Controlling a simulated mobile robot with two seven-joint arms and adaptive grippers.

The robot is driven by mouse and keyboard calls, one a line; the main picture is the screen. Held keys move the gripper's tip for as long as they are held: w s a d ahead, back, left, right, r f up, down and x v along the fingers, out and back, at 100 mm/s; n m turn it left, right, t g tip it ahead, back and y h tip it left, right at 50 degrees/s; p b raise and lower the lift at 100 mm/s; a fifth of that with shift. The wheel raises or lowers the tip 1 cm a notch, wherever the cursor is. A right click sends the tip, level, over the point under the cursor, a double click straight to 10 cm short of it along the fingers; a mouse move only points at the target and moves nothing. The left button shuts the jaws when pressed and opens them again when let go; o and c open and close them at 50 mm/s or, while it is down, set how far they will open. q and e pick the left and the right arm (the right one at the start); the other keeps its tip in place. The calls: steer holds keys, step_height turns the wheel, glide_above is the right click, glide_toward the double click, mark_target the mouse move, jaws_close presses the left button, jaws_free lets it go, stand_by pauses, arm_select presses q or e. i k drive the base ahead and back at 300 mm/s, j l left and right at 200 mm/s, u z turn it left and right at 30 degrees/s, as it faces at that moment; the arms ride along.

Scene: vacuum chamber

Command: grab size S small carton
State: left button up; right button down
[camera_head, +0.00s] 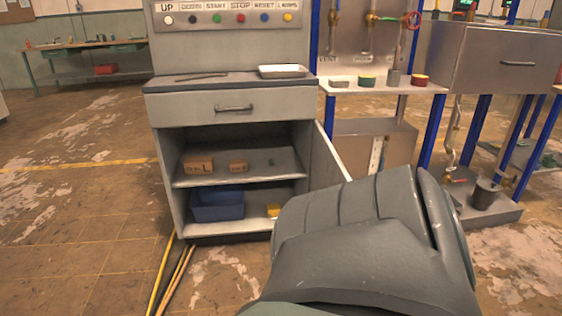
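Two brown cartons sit on the upper shelf (225,178) of the open cabinet. The left carton (198,165) is larger and its marking reads as L. The smaller carton (238,167) stands to its right, with a gap between them; its marking is too small to read. No carton clearly shows an S. A large grey link of my own arm fills the lower middle and right of the view, below and in front of the cabinet. Neither of my grippers shows.
A small dark object (269,161) lies right of the cartons. A blue bin (217,206) and a yellow item (273,210) are on the level below. The cabinet door (326,160) stands open at right. A white tray (282,71) is on the countertop. Floor at left is mostly clear.

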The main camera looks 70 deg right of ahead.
mark_target(240, 165)
steer(key=i+l+z, duration=0.15)
steer(key=i+z, duration=1.1)
steer(key=i+l+z, duration=0.1)
steer(key=i+z, duration=0.7)
steer(key=z, duration=0.15)
steer(key=i+j+z, duration=0.15)
steer(key=i+z, duration=0.35)
steer(key=z, duration=1.1)
